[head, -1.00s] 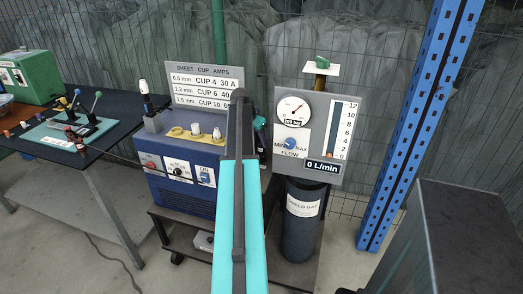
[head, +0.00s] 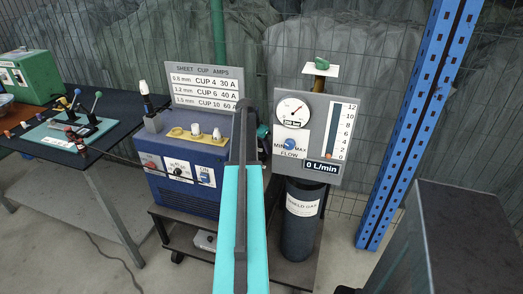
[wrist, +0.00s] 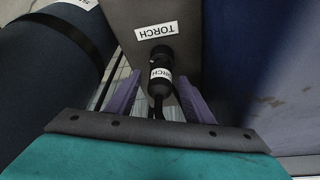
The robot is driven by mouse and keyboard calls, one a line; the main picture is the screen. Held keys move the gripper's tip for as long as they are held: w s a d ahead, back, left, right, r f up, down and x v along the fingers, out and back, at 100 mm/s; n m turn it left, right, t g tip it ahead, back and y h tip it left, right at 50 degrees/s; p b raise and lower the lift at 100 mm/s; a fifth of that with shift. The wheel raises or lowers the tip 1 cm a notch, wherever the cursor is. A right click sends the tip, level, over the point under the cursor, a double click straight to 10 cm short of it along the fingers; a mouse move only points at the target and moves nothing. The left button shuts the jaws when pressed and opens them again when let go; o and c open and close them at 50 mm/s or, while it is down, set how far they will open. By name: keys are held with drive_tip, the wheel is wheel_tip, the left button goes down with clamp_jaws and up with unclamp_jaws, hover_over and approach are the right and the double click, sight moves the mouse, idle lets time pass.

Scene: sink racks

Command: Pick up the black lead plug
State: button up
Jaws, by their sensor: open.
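The black lead plug (wrist: 159,80) shows in the wrist view, with a white TORCH label on its body. Its upper end meets a round black socket on a grey panel under a TORCH sign (wrist: 155,32), and dark cable runs from its lower end. My gripper (wrist: 157,76) is open, with one purple finger to the left of the plug and one to the right. I cannot tell whether either finger touches it. In the head view my arm hides the gripper and the plug.
The blue welding machine (head: 181,190) stands left of my arm, with cups on top. The dark gas cylinder (head: 299,235) and flow gauge panel (head: 318,112) stand close on the right. A dark bench (head: 110,140) is at the left, a blue post (head: 413,130) at the right.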

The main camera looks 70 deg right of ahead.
sight(260, 144)
drive_tip(key=shift+c, duration=0.4)
clamp_jaws()
drive_tip(key=shift+r, duration=0.2)
drive_tip(key=shift+r+b, duration=0.4)
drive_tip(key=shift+r, duration=0.8)
drive_tip(key=shift+a+r, duration=0.35)
drive_tip(key=shift+a, duration=0.15)
drive_tip(key=s+a+r+b, duration=0.1)
drive_tip(key=a+b, duration=0.1)
drive_tip(key=a, duration=1.3)
drive_tip(key=shift+r, duration=0.25)
wheel_tip(260, 144, up, 7)
drive_tip(key=p, duration=0.5)
drive_tip(key=shift+r, duration=0.2)
idle(0.9)
idle(0.5)
